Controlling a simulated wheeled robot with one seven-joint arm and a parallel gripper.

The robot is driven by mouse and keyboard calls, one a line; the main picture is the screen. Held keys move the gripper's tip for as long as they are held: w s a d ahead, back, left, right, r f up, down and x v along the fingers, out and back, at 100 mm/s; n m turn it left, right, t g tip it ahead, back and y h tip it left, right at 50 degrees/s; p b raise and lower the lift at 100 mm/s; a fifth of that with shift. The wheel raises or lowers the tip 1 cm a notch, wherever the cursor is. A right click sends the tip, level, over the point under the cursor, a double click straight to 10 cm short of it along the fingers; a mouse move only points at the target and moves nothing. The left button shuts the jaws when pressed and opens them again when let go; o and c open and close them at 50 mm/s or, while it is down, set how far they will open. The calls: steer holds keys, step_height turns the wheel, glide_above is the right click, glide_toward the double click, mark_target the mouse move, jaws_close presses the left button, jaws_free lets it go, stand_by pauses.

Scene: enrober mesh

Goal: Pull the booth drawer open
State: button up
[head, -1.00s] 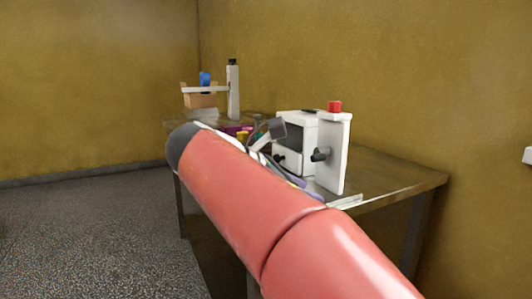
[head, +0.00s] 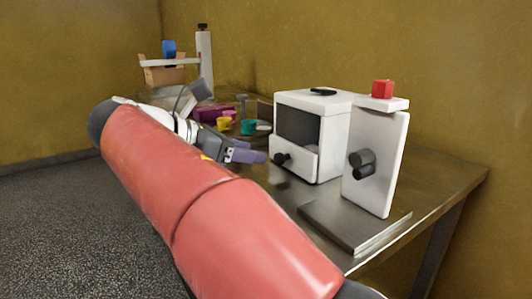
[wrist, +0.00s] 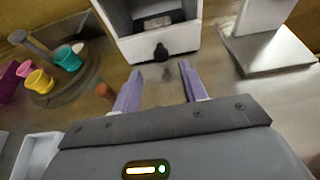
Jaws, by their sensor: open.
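The white booth (head: 329,105) stands on the table, with a dark window above its drawer (head: 303,164). The drawer front looks about flush with the booth and bears a black knob (head: 282,159). In the wrist view the drawer front (wrist: 183,40) and its knob (wrist: 160,52) show at top centre. My gripper (wrist: 159,68) is open and empty, with two purple fingers. The knob lies ahead of the fingertips, roughly centred between them and apart from them. In the head view my gripper (head: 255,156) is left of the knob, its fingers partly overlapping each other.
A white upright panel (head: 378,140) with a black knob and a red block (head: 382,89) on top stands right of the booth. Yellow (head: 224,124) and teal (head: 248,127) cups are behind my gripper. A cardboard box (head: 165,74) stands at the back left.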

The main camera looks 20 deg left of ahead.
mark_target(277, 158)
steer(key=b+x, duration=0.1)
steer(key=x, duration=0.5)
steer(key=shift+w+d+f, duration=0.1)
steer(key=shift+d+f, duration=0.1)
steer(key=shift+d, duration=0.05)
jaws_close()
